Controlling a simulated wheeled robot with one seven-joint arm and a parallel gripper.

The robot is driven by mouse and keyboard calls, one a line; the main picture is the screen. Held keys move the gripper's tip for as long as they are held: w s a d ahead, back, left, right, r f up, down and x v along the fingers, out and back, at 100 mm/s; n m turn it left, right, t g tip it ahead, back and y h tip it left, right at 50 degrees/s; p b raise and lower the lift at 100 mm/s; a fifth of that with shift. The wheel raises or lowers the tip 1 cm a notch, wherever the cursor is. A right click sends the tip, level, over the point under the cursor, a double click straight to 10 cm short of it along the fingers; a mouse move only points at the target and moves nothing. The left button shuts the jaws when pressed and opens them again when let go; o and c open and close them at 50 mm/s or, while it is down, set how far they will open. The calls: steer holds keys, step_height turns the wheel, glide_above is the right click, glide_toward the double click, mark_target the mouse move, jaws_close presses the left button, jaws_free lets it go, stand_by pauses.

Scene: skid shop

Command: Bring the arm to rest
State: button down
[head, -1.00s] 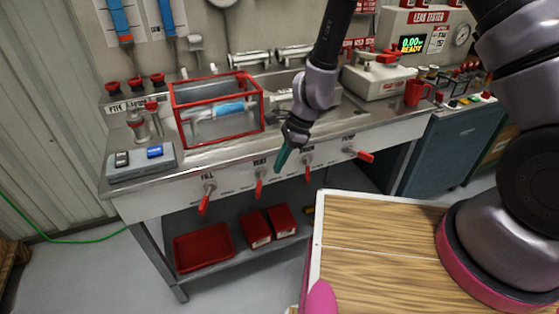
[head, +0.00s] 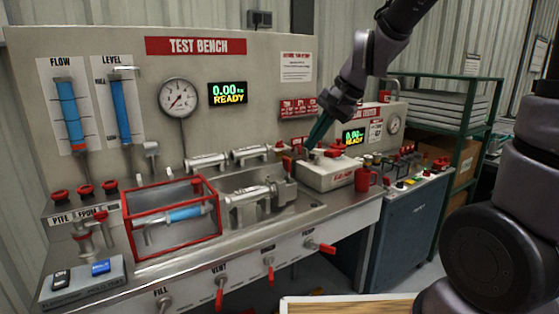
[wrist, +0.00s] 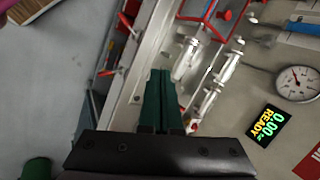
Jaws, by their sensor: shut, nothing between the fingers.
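My gripper (head: 316,132) has green fingers and is raised over the right part of the test bench. In the head view its fingertips point down and left, in front of the panel and near the white leak tester box (head: 328,170). I cannot tell the exact gap to the box. The wrist view shows the two green fingers (wrist: 160,82) side by side, shut, with nothing between them. The bench's row of red-handled valves and its sink lie beyond the fingers in that view.
The steel bench (head: 250,245) holds a red-framed tank (head: 128,222), metal pipe fittings (head: 255,200) and a red mug (head: 364,179). A blue cabinet (head: 405,225) and a green shelf rack (head: 478,110) stand at the right. A wooden top (head: 350,306) shows at the bottom.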

steer(key=s+d+r+n+t+h, duration=0.1)
steer(key=s+d+r+t, duration=0.1)
steer(key=s+d+r, duration=0.3)
steer(key=s+d+r+n+t+h, duration=0.1)
steer(key=s+d+r, duration=0.4)
steer(key=d, duration=0.6)
steer(key=shift+s+d+r+t+h, duration=0.15)
steer(key=shift+s+d+t+h, duration=0.25)
steer(key=shift+s+t+h, duration=0.25)
steer(key=shift+w, duration=0.15)
